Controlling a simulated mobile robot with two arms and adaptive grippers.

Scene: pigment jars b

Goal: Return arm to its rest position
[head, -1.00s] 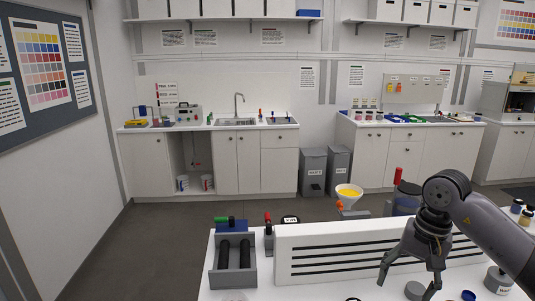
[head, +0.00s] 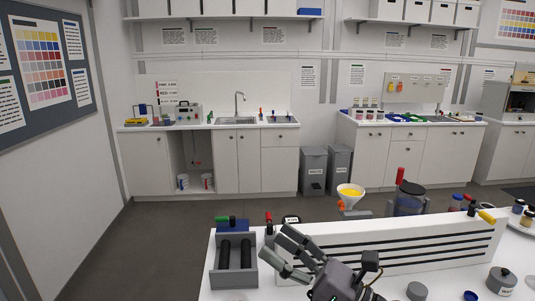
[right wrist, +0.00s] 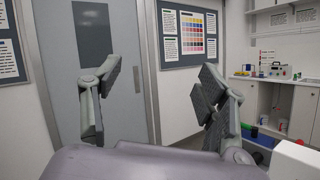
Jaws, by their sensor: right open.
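My right gripper (head: 284,254) is low in the middle of the head view, over the near white table (head: 222,291). Its two fingers are spread and point up and to the left, with nothing between them. In the right wrist view the gripper (right wrist: 163,82) also shows open and empty, with a grey door and the far wall behind it. Most of the right arm is out of the head view. My left arm and gripper are not in view.
A grey roller device (head: 236,270) stands left of the gripper. A white slotted panel (head: 430,249) stands behind it. A funnel with yellow contents (head: 350,192) and a dark blue-grey container (head: 409,199) are beyond. A grey lidded jar (head: 501,281) is at right.

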